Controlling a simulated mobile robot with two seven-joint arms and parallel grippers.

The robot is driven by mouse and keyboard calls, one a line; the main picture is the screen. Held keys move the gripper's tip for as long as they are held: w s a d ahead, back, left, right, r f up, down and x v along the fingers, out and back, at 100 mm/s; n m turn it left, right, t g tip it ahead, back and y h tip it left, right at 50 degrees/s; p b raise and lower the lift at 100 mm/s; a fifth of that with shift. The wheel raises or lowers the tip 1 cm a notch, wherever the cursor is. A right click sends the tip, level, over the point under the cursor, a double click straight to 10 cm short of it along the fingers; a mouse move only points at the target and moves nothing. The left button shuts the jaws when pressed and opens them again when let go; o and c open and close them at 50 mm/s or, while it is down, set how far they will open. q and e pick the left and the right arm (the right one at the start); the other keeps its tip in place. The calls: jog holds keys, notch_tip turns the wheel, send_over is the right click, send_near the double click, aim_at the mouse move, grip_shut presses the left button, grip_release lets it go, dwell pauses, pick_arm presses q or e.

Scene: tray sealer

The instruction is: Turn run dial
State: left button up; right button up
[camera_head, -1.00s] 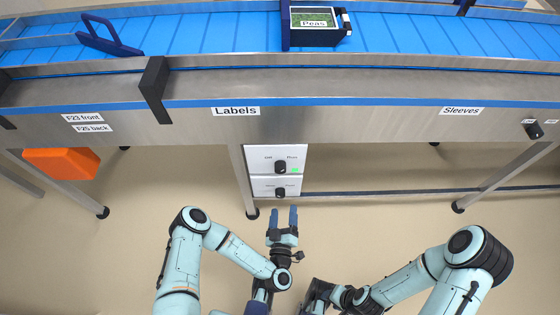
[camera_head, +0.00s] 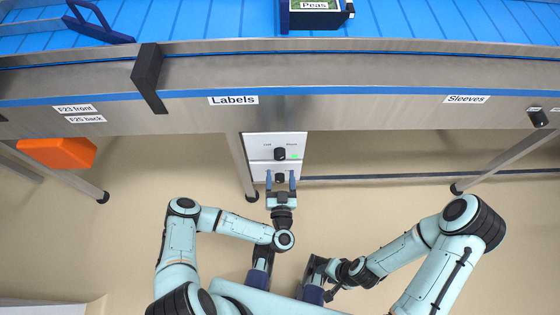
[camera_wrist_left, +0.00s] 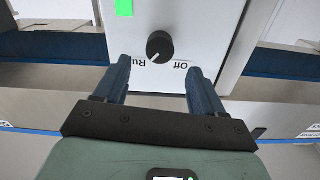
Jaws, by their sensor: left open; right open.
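The run dial (camera_head: 280,153) is a black knob on the upper white panel (camera_head: 259,142) under the conveyor, with "Off" and "Run" labels and a green light. In the left wrist view the dial (camera_wrist_left: 160,45) appears upside down, its white mark pointing toward "Run". My left gripper (camera_head: 281,178) is open and empty in front of the panels. Its fingers (camera_wrist_left: 160,75) frame the labels; the dial shows just beyond, between the fingertips, with no contact visible. My right gripper (camera_head: 318,270) is low at centre, away from the panels; its fingers are not clear.
A second dial (camera_head: 280,178) is on the lower panel, between my left fingers in the head view. A table leg (camera_head: 241,165) stands close left of the panels. The steel conveyor front (camera_head: 350,112) overhangs above. An orange box (camera_head: 60,152) is far left.

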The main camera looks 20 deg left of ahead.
aim_at(280, 159)
pick_arm(q)
jog(key=x, duration=0.6)
jog(key=shift+b, duration=0.4)
jog(key=c, duration=1.1)
